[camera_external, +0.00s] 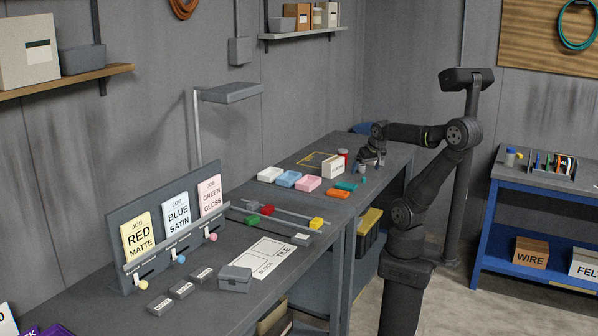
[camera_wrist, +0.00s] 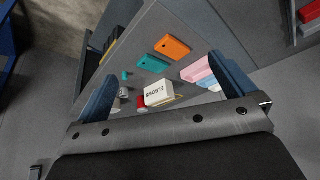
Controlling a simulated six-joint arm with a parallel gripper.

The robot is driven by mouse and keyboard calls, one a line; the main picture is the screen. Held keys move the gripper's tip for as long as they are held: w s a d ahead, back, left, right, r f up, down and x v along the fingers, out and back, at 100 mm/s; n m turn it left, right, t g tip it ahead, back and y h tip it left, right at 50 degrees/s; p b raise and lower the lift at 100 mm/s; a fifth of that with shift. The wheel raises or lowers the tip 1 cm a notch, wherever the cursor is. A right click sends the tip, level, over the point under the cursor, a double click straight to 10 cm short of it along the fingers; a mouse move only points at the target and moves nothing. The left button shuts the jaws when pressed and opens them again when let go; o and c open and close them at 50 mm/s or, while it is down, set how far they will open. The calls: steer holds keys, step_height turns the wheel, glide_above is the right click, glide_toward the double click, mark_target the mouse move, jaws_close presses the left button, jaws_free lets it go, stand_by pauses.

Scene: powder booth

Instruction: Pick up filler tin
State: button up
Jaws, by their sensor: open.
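No label reading filler shows, so I cannot tell for sure which item is the filler tin. A small red cylinder (camera_external: 343,153) stands behind the white lettered box at the far end of the bench; in the wrist view the red cylinder (camera_wrist: 140,102) is partly hidden by that box. A small grey cylinder (camera_wrist: 124,92) stands beside it, near the left finger. My gripper (camera_external: 371,160) is over the bench's far right part, close to these items. In the wrist view my gripper (camera_wrist: 162,72) has its two blue fingers wide apart with nothing held between them.
The white lettered box (camera_wrist: 158,92) is close to the cylinders. A small teal piece (camera_wrist: 125,75), a teal block (camera_wrist: 153,64), an orange block (camera_wrist: 173,47) and pink tray (camera_wrist: 196,70) lie around. Job cards (camera_external: 175,222) stand at the near left.

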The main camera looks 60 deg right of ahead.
steer(key=w+d+r+m+g, duration=0.1)
steer(key=w+d+r+m, duration=0.15)
steer(key=w+d, duration=0.45)
steer(key=w+d+r+m+h, duration=0.1)
steer(key=w+d+r, duration=0.25)
steer(key=d, duration=0.65)
steer(key=w+d+r+m+g, duration=0.1)
steer(key=w+d+r+m, duration=0.15)
steer(key=w+d, duration=0.5)
steer(key=d+f+m+g, duration=0.1)
steer(key=d+f+m, duration=0.25)
steer(key=d, duration=1.05)
steer(key=d+f+m+g, duration=0.15)
steer(key=d+f, duration=0.35)
steer(key=d, duration=0.9)
steer(key=x, duration=1.1)
steer(key=shift+w+f, duration=0.2)
steer(key=shift+f, duration=0.15)
steer(key=shift+h, duration=0.3)
steer(key=shift+a+x, duration=0.2)
steer(key=shift+x, duration=2.7)
steer(key=shift+s, duration=0.2)
steer(key=c, duration=1.2)
steer(key=shift+r, duration=0.1)
